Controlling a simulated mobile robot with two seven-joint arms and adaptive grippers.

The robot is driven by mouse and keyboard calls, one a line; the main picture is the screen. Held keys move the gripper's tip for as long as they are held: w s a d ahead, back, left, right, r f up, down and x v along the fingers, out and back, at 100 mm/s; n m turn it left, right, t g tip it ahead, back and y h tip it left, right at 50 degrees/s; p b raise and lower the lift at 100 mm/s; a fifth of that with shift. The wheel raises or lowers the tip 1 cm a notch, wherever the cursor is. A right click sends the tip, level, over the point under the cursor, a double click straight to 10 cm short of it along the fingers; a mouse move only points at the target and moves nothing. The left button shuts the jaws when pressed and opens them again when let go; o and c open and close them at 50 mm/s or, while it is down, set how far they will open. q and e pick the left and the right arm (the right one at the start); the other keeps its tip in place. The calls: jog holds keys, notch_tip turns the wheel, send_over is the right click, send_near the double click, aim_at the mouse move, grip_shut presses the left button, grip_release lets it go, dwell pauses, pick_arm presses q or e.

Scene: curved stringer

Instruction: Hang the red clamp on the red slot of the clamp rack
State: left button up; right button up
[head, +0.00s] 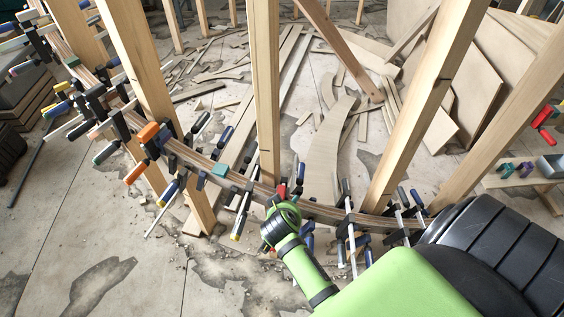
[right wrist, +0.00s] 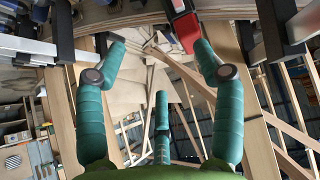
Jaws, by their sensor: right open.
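The red clamp (head: 282,190) is on the curved stringer, just above my right gripper (head: 281,212) in the head view. In the right wrist view, its red part (right wrist: 185,27) is at the top, near the tip of the right finger. Another red object (head: 543,120) shows at the far right edge. I cannot identify the clamp rack or its red slot. My left gripper is out of view.
The curved wooden stringer (head: 235,178) carries many clamps on both sides of my right gripper. Upright timber posts (head: 265,90) stand along it. A low bench (head: 522,177) with small coloured items is at the right. Planks litter the floor behind.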

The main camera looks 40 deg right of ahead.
aim_at(282, 195)
jog(key=shift+m+t+h, duration=0.3)
jog(key=shift+m+h, duration=0.1)
jog(key=shift+m, duration=0.3)
jog(key=w+d+f+b, duration=0.1)
jog(key=w+b, duration=0.1)
jog(key=w+d+f+b, duration=0.1)
jog(key=w+f+b, duration=0.1)
jog(key=w, duration=0.1)
jog(key=w+d+f+b, duration=0.1)
jog(key=w+f+b, duration=0.1)
jog(key=shift+w+d+f, duration=0.2)
jog(key=shift+w, duration=0.15)
jog(key=shift+r, duration=0.1)
grip_shut()
jog(key=shift+r, duration=0.1)
